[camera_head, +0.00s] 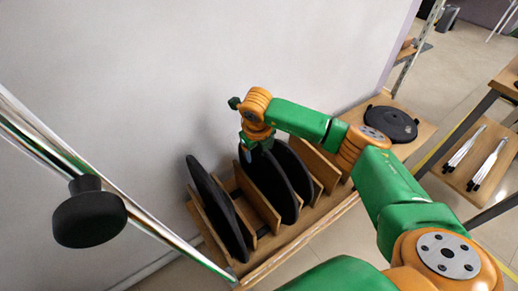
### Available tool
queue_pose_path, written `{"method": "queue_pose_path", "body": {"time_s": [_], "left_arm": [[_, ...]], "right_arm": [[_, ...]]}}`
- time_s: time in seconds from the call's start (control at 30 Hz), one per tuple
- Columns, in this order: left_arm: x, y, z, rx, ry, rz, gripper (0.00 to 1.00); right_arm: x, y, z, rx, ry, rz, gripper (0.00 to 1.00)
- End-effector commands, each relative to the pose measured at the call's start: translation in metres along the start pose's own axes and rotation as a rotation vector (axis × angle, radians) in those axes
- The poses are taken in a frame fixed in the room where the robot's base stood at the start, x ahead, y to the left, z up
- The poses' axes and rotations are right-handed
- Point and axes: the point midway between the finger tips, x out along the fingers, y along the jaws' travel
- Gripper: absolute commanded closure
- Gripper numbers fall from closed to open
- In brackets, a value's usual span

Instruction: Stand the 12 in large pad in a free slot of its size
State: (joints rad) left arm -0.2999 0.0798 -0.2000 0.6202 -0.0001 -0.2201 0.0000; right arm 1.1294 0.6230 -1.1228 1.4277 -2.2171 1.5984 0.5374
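Several large black round pads stand on edge in a wooden slotted rack (259,204) against the wall. The leftmost pad (213,205) leans in the left slot. A middle pad (274,190) and another pad (297,170) just right of it stand close together. My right gripper (246,150) points down at the top edge of the middle pad. Its fingertips are small and partly hidden, so I cannot tell whether they are closed on that pad. One black pad (391,122) lies flat on the wooden top right of the rack. My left gripper is out of view.
A chrome post (28,137) with a black knob (90,213) crosses the left foreground. My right arm covers the lower right. A wooden shelf (471,154) with two white-and-black tools stands at the far right. Wooden dividers (322,168) separate the slots.

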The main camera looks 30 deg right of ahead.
Motion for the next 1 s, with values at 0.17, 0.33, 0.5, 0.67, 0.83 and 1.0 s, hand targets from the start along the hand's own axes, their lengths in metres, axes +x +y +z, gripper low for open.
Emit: {"method": "queue_pose_path", "body": {"time_s": [0.17, 0.33, 0.5, 0.67, 0.83, 1.0], "left_arm": [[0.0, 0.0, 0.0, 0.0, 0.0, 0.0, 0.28], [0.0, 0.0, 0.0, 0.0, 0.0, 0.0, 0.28], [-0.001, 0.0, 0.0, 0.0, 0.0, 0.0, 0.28], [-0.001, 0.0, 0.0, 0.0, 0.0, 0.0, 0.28], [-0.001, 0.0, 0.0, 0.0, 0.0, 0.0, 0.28], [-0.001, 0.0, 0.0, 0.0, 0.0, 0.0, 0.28]], "right_arm": [[0.001, 0.0, 0.0, 0.0, 0.001, 0.0, 0.24], [-0.012, 0.0, 0.0, -0.001, -0.001, 0.0, 0.24], [-0.049, 0.0, 0.0, -0.002, -0.002, 0.0, 0.24], [-0.069, 0.0, 0.0, -0.001, -0.001, 0.0, 0.24], [-0.071, 0.0, 0.0, 0.0, 0.001, 0.0, 0.24], [-0.071, 0.0, 0.0, 0.0, 0.001, 0.0, 0.24]]}}
